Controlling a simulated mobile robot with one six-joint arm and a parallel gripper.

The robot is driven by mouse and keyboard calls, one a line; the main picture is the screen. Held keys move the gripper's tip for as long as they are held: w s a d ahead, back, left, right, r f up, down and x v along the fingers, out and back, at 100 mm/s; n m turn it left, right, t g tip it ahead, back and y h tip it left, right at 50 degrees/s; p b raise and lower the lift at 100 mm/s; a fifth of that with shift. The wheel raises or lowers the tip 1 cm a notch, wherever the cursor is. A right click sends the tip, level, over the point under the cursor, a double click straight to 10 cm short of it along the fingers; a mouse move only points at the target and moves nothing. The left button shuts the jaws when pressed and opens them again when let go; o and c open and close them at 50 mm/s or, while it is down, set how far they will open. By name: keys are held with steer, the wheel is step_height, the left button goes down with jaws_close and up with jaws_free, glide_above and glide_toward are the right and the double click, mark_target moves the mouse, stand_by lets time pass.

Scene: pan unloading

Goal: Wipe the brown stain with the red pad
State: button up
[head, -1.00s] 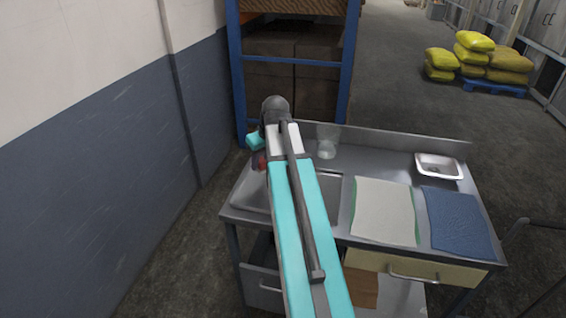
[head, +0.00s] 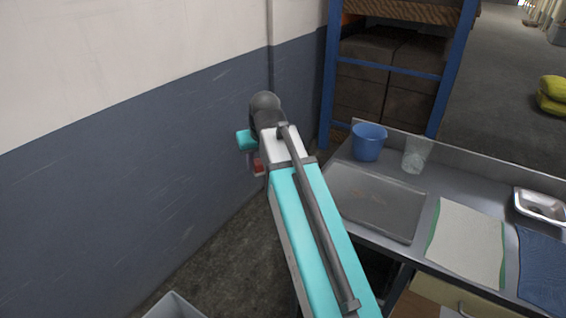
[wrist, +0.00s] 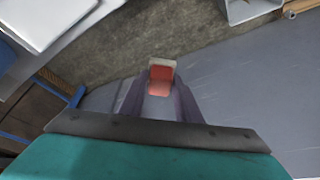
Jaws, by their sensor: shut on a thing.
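The red pad (wrist: 160,85) has a pale edge and is held between the fingers of my gripper (wrist: 161,75) in the wrist view. In the head view the red pad (head: 258,162) shows just beneath the end of my arm, in front of the blue-grey wall and left of the metal counter. It is in the air, apart from the counter. A faint brownish mark (head: 372,193) shows on the grey recessed panel (head: 400,225) of the counter; it is too weak to tell its exact outline.
On the metal counter (head: 430,185) stand a blue bucket (head: 369,142) and a clear glass (head: 415,155). A pale cloth (head: 466,243), a blue cloth (head: 545,268) and a small metal dish (head: 542,205) lie to the right. A light bin (head: 174,306) stands on the floor.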

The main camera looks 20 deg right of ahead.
steer(key=a, duration=0.4)
steer(key=shift+s+a+r, duration=0.1)
steer(key=shift+a+r, duration=0.15)
steer(key=shift+a, duration=0.05)
